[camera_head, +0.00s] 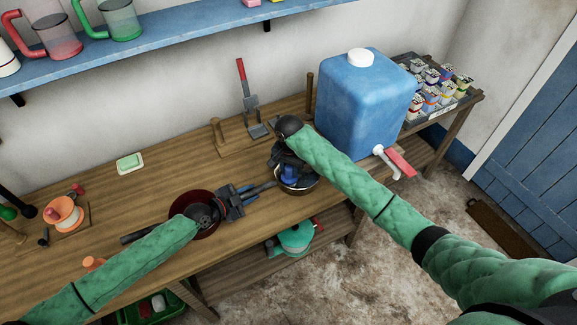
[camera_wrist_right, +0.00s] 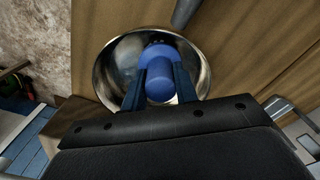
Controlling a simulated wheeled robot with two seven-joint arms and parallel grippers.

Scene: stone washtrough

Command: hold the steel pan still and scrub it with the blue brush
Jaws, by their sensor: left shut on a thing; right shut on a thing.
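The steel pan (camera_head: 302,188) sits on the wooden bench near its front edge, below the blue water container. Its shiny inside shows in the right wrist view (camera_wrist_right: 113,70). My left gripper (camera_head: 248,191) is shut on the pan's grey handle (camera_head: 264,187), left of the pan. My right gripper (camera_head: 290,168) is over the pan, shut on the blue brush (camera_head: 289,180). In the right wrist view the blue brush (camera_wrist_right: 160,80) is between the two fingers, over the pan's inside. The brush's lower end is hidden, so I cannot tell whether it touches the pan.
A dark red bowl (camera_head: 177,209) is under my left wrist. The blue container (camera_head: 355,105) with a red-handled tap (camera_head: 400,163) stands at the right. A pale soap block (camera_head: 130,163) lies left.

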